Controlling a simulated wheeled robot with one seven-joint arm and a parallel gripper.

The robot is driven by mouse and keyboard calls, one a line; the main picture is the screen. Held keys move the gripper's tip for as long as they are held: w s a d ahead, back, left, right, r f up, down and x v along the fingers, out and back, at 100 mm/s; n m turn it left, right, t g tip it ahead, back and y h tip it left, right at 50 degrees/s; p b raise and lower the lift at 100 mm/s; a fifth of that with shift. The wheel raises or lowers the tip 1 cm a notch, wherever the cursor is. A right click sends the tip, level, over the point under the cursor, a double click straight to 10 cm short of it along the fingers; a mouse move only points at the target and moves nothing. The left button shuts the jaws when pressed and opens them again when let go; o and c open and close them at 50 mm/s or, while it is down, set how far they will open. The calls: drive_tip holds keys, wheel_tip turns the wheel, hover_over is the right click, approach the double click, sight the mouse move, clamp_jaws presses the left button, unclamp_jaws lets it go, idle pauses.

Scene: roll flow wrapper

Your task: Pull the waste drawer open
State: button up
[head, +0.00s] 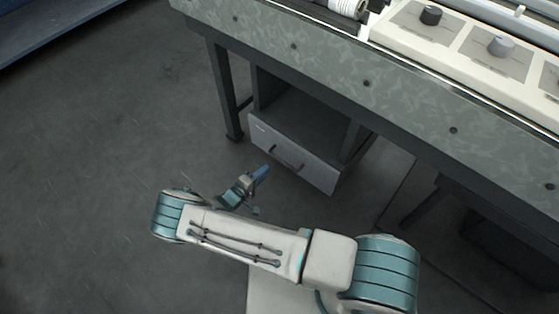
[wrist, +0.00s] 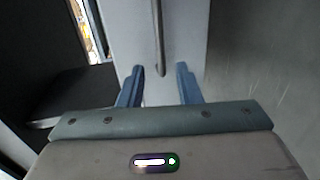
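The waste drawer (head: 315,170) is a light grey front low under the machine, with a dark bar handle (head: 287,158) across its middle. Its front looks about flush with the cabinet frame. In the wrist view the drawer front (wrist: 188,35) is turned upright, and the handle (wrist: 158,35) runs down between the lines of my two blue fingers. My gripper (head: 262,173) is in front of the drawer, just short of the handle. In the wrist view my gripper (wrist: 160,82) is open and empty, its fingers on either side of the handle's near end. I cannot see contact.
An open shelf space (head: 300,110) lies above the drawer. The machine's metal side panel (head: 367,100) overhangs the drawer, with a dark leg (head: 226,85) to its left. The grey floor (head: 110,130) on the left is clear.

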sight(280, 159)
drive_tip(key=b+x, duration=0.2)
drive_tip(key=x, duration=0.8)
drive_tip(key=shift+w+d, duration=0.15)
drive_tip(key=shift+w, duration=0.05)
clamp_jaws()
